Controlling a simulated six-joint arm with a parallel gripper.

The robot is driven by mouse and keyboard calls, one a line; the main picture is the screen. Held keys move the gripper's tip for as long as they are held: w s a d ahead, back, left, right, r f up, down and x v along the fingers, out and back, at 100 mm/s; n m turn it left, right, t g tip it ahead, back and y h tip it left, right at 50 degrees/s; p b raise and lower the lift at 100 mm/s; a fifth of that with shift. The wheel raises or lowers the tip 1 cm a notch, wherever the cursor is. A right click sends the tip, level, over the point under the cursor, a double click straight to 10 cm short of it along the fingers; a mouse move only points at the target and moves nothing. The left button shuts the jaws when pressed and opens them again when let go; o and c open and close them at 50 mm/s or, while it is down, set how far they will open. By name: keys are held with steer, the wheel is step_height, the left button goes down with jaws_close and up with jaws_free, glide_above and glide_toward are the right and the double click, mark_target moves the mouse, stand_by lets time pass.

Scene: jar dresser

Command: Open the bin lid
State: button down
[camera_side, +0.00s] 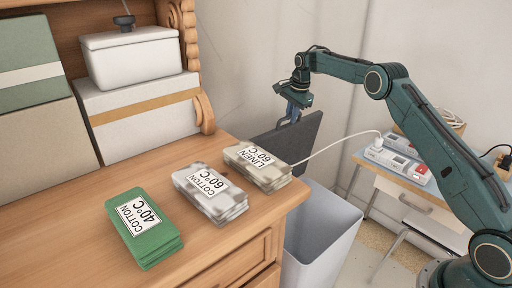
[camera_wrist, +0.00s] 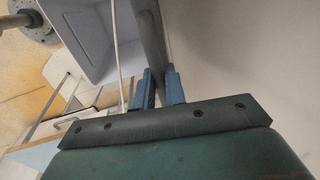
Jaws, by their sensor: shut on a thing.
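The light grey bin (camera_side: 322,232) stands on the floor at the right end of the dresser. Its mouth is uncovered, and I see into it. The dark grey bin lid (camera_side: 302,138) is raised steeply at the back of the bin, partly behind the dresser top. My gripper (camera_side: 292,112) is at the lid's upper edge with its blue fingers pointing down. In the wrist view my gripper (camera_wrist: 160,88) has a finger on each side of the lid (camera_wrist: 150,35), shut on it. The bin (camera_wrist: 85,38) shows at the upper left there.
The wooden dresser (camera_side: 60,225) holds a green packet stack (camera_side: 160,245), two pale packet stacks and a white lidded box (camera_side: 130,57). A side table (camera_side: 400,195) with power strips stands at right. A white cable (camera_side: 335,143) runs near the lid. A wall is behind.

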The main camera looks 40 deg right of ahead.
steer(key=shift+w+d+f, duration=0.1)
steer(key=shift+d, duration=0.1)
stand_by(0.4)
steer(key=c, duration=1.5)
jaws_free()
steer(key=shift+o, duration=0.2)
steer(key=shift+a, duration=0.1)
steer(key=shift+r, duration=0.25)
step_height(320, 180, up, 7)
steer(key=s, duration=0.1)
steer(key=shift+s, duration=0.2)
